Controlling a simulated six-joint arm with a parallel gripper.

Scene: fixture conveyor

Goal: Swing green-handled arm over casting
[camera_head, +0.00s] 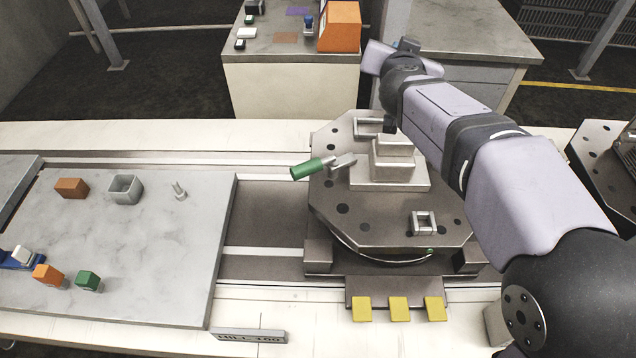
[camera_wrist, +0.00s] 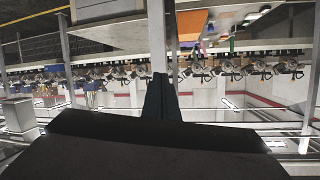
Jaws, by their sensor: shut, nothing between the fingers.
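The green-handled arm (camera_head: 311,168) has a green grip sticking out to the left over the edge of the dark fixture plate (camera_head: 385,228). Its short grey metal end lies by the left side of the casting. The casting (camera_head: 392,172) is a pale grey stepped block standing near the middle of the plate. The green handle points away from it, and the casting's top looks uncovered. My gripper (camera_wrist: 160,82) is shut and empty in the wrist view, facing the background. In the head view my wrist is raised above and behind the casting, and the fingers cannot be made out clearly.
Metal brackets stand on the plate behind (camera_head: 367,128) and in front (camera_head: 423,222) of the casting. Yellow pads (camera_head: 398,309) lie at the front. A grey table (camera_head: 140,255) at left bears small blocks and a cup. A bench with an orange box (camera_head: 339,27) stands behind.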

